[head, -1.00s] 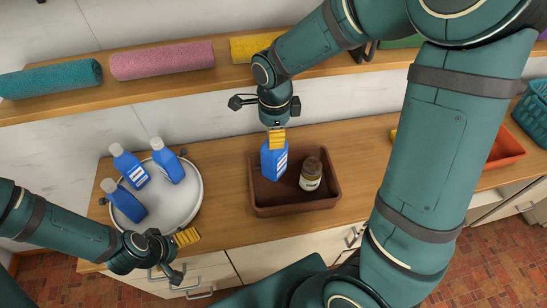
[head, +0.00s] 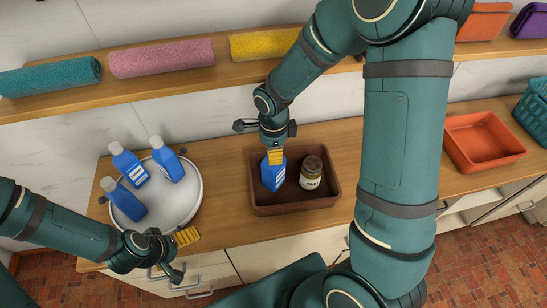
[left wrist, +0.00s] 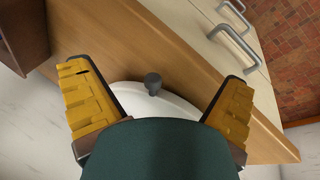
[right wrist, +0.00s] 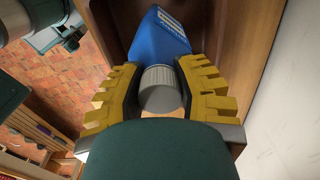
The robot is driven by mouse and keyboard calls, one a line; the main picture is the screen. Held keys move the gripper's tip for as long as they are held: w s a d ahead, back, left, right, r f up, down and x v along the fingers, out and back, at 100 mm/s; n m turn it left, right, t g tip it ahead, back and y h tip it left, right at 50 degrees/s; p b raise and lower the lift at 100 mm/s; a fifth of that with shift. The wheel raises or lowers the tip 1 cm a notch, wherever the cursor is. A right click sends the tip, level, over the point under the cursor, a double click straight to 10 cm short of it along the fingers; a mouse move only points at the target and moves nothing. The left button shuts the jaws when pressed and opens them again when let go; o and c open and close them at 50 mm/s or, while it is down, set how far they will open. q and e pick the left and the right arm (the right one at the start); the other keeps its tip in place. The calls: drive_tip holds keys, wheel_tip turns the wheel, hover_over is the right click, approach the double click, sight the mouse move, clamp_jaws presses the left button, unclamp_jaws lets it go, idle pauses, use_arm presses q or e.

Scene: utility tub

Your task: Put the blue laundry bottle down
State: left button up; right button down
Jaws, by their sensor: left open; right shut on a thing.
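The blue laundry bottle (head: 273,175) is upright inside the brown tub (head: 297,207), on its left side. My right gripper (head: 276,155) is above it, shut on its cap. In the right wrist view the grey cap (right wrist: 161,89) is between the yellow fingers (right wrist: 160,95), with the blue body (right wrist: 158,45) beyond. Whether the bottle's base touches the tub floor is hard to tell. A brown jar (head: 311,172) with a light label stands beside it in the tub. My left gripper (head: 182,255) is open and empty at the counter's front edge, near the round tray.
Several blue bottles (head: 129,166) stand on the round white tray (head: 182,207) at the left. An orange bin (head: 482,140) and a teal basket (head: 535,110) are at the right. Rolled towels (head: 162,58) lie on the shelf above. Counter between tray and tub is clear.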

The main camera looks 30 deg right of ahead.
wheel_tip(320, 180, down, 3)
drive_tip(key=shift+f, duration=0.1)
idle(0.3)
drive_tip(key=shift+f+b, duration=0.2)
drive_tip(key=shift+b, duration=0.1)
drive_tip(key=c, duration=0.7)
unclamp_jaws()
drive_tip(key=shift+r, duration=0.1)
